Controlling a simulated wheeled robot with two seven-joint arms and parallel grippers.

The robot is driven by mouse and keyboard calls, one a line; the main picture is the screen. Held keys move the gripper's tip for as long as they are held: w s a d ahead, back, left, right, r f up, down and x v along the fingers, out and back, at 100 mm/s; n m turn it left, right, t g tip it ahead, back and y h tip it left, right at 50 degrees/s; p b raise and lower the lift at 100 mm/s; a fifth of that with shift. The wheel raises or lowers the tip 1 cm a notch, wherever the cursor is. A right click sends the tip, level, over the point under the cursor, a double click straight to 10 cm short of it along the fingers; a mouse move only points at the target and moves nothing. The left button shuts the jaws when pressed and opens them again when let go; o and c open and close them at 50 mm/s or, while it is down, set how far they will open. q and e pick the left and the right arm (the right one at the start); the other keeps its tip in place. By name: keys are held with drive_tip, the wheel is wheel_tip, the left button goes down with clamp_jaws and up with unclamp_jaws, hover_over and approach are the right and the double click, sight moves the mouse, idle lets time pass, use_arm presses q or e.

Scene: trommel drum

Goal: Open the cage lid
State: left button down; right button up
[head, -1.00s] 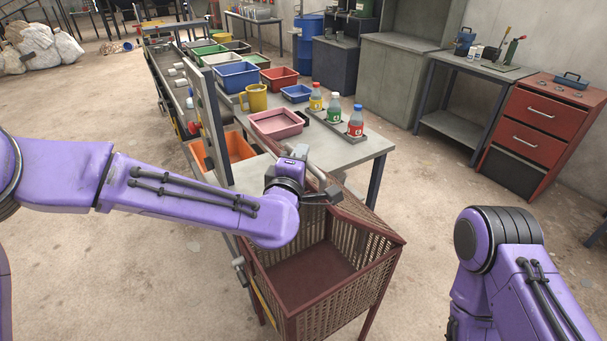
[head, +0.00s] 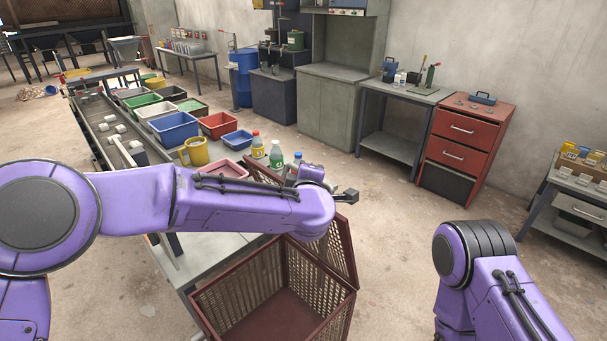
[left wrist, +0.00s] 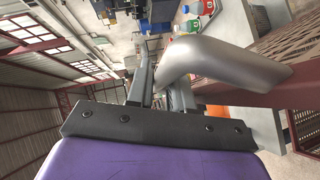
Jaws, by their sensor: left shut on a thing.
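The cage (head: 226,294) is an open-topped box of rust-red mesh in the lower middle of the head view. Its mesh lid (head: 342,252) stands raised and tilted at the cage's far right side, partly hidden behind my left forearm. My left gripper (left wrist: 160,92) is shut on a grey bent handle (left wrist: 225,65), seen close up in the left wrist view. In the head view, my left arm crosses above the cage and its fingers are mostly hidden. My right arm shows at lower right, but its gripper is out of frame.
A red drawer cabinet (head: 465,145) stands at the back right. Bare floor lies right of the cage.

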use_arm(q)
drive_tip(key=c, duration=1.2)
unclamp_jaws()
drive_tip(key=shift+f, duration=0.1)
drive_tip(key=shift+o, duration=0.4)
drive_tip(key=shift+w, duration=0.1)
drive_tip(key=b+v, duration=0.4)
drive_tip(key=v, duration=0.6)
drive_tip(key=shift+s, duration=0.25)
